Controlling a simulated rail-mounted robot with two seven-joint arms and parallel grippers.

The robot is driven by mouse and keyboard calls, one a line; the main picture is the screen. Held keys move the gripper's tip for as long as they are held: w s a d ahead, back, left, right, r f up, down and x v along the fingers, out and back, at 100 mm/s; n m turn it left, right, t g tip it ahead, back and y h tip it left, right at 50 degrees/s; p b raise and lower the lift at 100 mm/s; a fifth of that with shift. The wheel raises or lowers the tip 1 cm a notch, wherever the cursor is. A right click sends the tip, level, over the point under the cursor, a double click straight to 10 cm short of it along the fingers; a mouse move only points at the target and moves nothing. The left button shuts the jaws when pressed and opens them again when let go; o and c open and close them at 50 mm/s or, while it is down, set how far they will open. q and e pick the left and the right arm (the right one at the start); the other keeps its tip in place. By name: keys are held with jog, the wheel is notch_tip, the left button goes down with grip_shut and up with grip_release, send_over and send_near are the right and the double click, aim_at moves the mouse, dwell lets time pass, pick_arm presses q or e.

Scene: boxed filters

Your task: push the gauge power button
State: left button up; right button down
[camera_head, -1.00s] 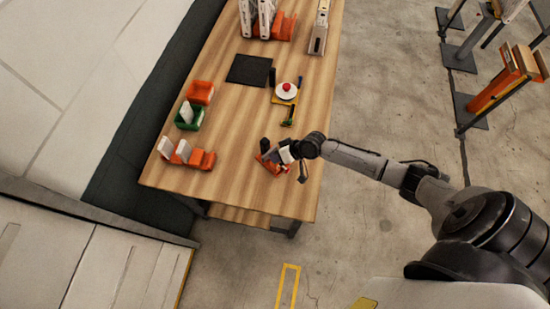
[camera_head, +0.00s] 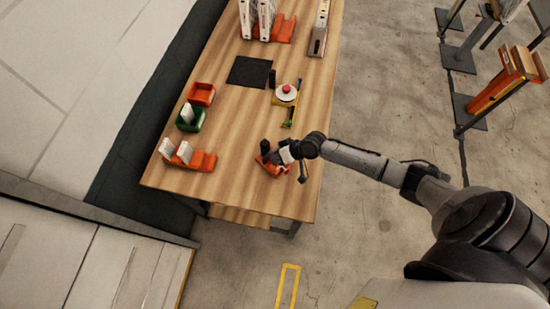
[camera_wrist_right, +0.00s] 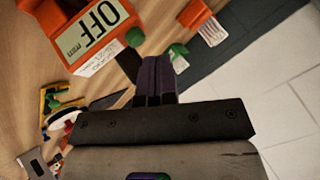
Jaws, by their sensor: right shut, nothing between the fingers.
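The gauge (camera_wrist_right: 85,30) is an orange device with a grey display at the top left of the right wrist view. Its display reads "OFF" and "mm". A small round green button (camera_wrist_right: 135,37) shows at its side, near the fingertips. In the head view the orange gauge (camera_head: 273,168) is partly hidden under my right wrist. My right gripper (camera_wrist_right: 157,75) is shut and empty, its dark fingers beside the gauge. I cannot tell whether they touch the button. In the head view the right gripper (camera_head: 267,148) is over the table's near right part. My left gripper is not in view.
The wooden table (camera_head: 235,130) holds orange (camera_head: 201,94) and green (camera_head: 190,118) bins and an orange holder (camera_head: 200,160) with white filters on the left. A red dome on a white disc (camera_head: 287,90) stands beyond the gripper. A black mat (camera_head: 250,72) lies farther back.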

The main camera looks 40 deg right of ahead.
jog(key=shift+r+p, duration=2.25)
jog(key=shift+r, duration=0.55)
jog(key=shift+f, duration=0.1)
